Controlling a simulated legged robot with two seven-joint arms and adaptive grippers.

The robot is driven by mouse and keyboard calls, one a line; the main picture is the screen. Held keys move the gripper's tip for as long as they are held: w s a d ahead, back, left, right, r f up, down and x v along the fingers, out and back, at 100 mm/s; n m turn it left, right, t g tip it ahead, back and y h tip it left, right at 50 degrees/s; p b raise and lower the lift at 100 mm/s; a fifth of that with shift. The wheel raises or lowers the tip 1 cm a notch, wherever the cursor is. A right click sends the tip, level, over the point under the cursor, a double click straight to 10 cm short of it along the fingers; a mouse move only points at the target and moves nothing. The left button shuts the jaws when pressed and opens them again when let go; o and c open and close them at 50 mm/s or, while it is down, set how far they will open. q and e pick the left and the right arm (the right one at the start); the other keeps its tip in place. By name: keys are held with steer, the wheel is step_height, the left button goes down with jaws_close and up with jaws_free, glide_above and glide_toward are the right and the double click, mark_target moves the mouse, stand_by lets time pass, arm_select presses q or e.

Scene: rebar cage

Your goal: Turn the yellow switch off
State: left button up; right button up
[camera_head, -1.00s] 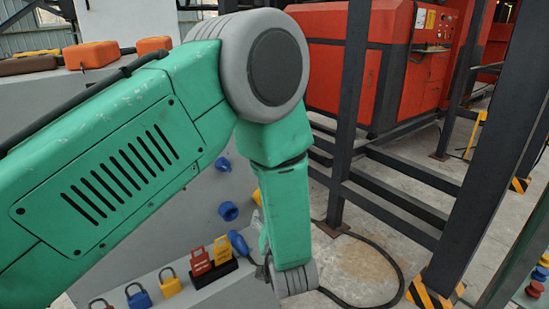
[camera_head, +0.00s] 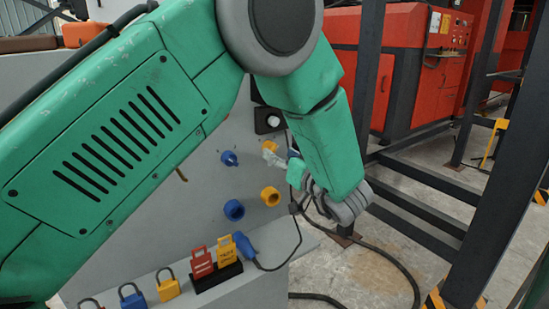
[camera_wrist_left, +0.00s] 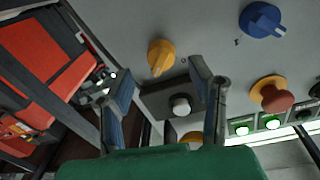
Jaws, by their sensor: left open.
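The yellow switch (camera_wrist_left: 160,57) is a rotary knob on the grey panel, seen in the left wrist view. It sits just beyond and between my left gripper's fingertips (camera_wrist_left: 158,84), apart from them as far as I can tell. The fingers are spread with nothing between them. In the head view my left gripper (camera_head: 272,152) is close to the panel face, partly hidden by its own wrist. My right gripper is in neither view.
A black box with a white button (camera_wrist_left: 180,104) lies close between the fingers. A blue knob (camera_wrist_left: 262,20) and a red push button (camera_wrist_left: 273,98) are to the right. Dark steel posts stand right.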

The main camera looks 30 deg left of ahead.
mark_target(275, 150)
arm_select(q)
steer(key=shift+b+x, duration=0.45)
steer(key=shift+x, duration=1.5)
jaws_close()
